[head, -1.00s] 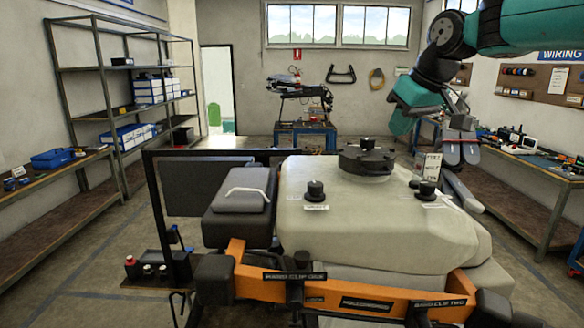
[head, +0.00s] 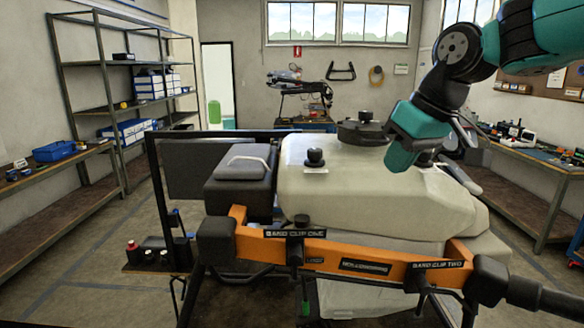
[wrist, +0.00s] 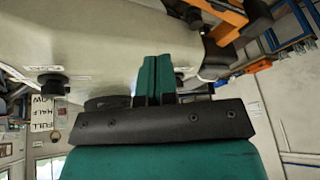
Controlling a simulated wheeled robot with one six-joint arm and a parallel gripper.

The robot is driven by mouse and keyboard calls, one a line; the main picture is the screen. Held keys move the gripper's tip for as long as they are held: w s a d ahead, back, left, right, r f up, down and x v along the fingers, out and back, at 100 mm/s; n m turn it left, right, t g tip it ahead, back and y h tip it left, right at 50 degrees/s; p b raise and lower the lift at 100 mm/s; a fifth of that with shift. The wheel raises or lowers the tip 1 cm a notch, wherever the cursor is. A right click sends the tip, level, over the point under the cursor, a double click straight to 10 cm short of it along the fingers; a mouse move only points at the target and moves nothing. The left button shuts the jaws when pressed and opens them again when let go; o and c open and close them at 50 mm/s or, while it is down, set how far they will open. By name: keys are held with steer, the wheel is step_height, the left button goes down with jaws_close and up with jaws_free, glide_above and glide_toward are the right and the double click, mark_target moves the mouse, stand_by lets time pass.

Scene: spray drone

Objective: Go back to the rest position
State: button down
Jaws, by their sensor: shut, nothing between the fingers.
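My gripper (head: 425,158) hangs from the teal and black arm at the right of the head view, over the right end of the pale drone tank (head: 375,190). In the wrist view its two teal fingers (wrist: 155,80) are together with nothing between them. The tank also fills the upper left of the wrist view (wrist: 100,35), behind the fingers. A black knob (head: 315,157) stands on the tank, and a dark round cap (head: 362,132) sits farther back. The arm hides part of the tank's right end. I cannot tell whether the gripper touches the tank.
The drone's orange bar (head: 350,262), with labelled band clips, crosses the front. A dark box (head: 240,180) sits at the tank's left. Benches and shelves (head: 125,105) line the walls. Open floor (head: 85,255) shows at the left. A Full/Half/Low sign (wrist: 42,112) shows in the wrist view.

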steer(key=s+a+f+g+b, duration=0.2)
steer(key=s+f+b, duration=0.9)
steer(key=s+f, duration=1.3)
steer(key=shift+s+a+n+g+y+b, duration=0.25)
steer(key=shift+s+g+y+b, duration=0.2)
steer(key=shift+g, duration=0.25)
steer(key=shift+s+r, duration=0.1)
